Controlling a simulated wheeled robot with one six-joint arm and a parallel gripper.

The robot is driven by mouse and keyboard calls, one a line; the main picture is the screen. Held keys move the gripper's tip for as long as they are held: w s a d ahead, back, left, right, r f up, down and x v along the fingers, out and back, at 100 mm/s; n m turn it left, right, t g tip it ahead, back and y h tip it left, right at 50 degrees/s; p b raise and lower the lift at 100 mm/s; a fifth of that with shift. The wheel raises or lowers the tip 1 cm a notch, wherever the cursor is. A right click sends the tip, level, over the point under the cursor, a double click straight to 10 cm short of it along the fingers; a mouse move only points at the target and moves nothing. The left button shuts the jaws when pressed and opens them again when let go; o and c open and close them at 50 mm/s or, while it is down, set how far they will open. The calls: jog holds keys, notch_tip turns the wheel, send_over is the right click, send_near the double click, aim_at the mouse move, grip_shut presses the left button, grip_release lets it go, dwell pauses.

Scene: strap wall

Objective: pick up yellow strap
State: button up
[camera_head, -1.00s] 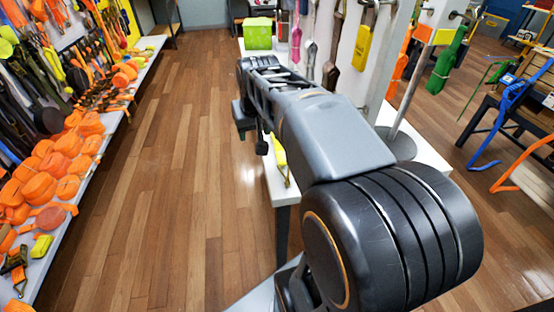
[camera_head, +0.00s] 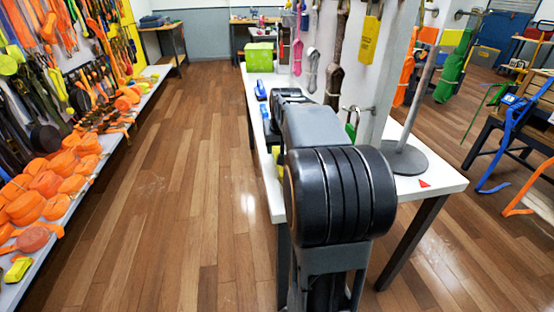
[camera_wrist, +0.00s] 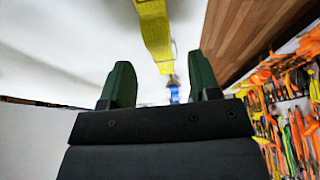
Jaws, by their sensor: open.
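A yellow strap (camera_wrist: 155,35) lies on the white table top in the wrist view. It runs from the top edge of the picture down toward the gap between my fingers, and a metal end seems to show at its lower tip. In the head view only a small yellow piece (camera_head: 279,164) shows beside my arm, at the table's left edge. My gripper (camera_wrist: 160,62) is open, with one dark green finger on either side of the strap's line. Nothing is held between the fingers. My arm hides most of the gripper in the head view.
The white table (camera_head: 440,180) carries a post with a round grey base (camera_head: 404,157), blue items (camera_head: 260,90) and a green box (camera_head: 260,56). Another yellow strap (camera_head: 371,38) hangs above. A shelf of orange straps (camera_head: 45,183) stands left. The wooden floor between is clear.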

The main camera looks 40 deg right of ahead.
aim_at(276, 149)
jog(key=shift+b+x, duration=0.85)
jog(key=shift+x, duration=1.8)
jog(key=shift+w+a, duration=0.1)
jog(key=c, duration=1)
jog(key=shift+r, duration=0.15)
jog(key=shift+c, duration=0.2)
